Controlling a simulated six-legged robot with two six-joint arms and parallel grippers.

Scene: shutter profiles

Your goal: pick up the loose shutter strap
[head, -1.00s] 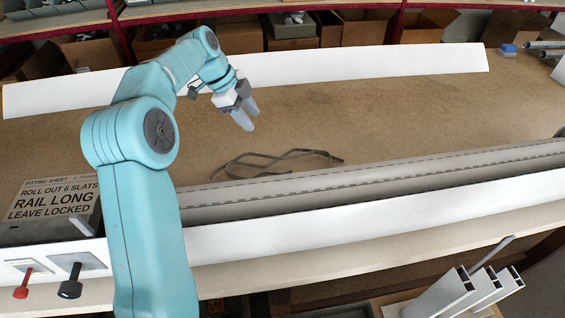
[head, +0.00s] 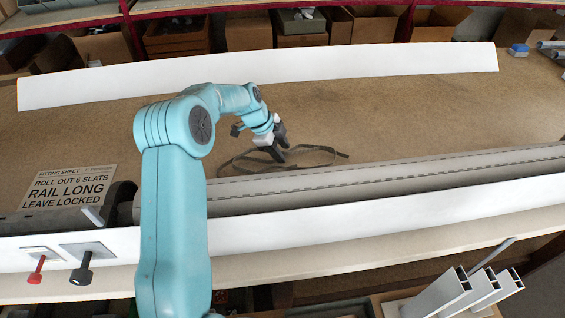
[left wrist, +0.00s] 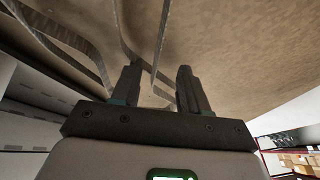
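The loose shutter strap (head: 322,149) is a thin dark grey band lying in loose loops on the brown bench top, just behind the long grey slatted roll. My left gripper (head: 281,151) is down at the strap, pointing at its middle part, and hides some of it. In the left wrist view the two fingers (left wrist: 158,85) stand apart, and the strap (left wrist: 157,45) runs close to and partly between them; I cannot tell whether they touch it. More strap curves away at the upper left of that view. My right gripper is not in view.
The grey slatted roll (head: 400,174) and a white rail (head: 330,230) run along the front. A white panel (head: 380,63) lies behind. The bench right of the strap is clear.

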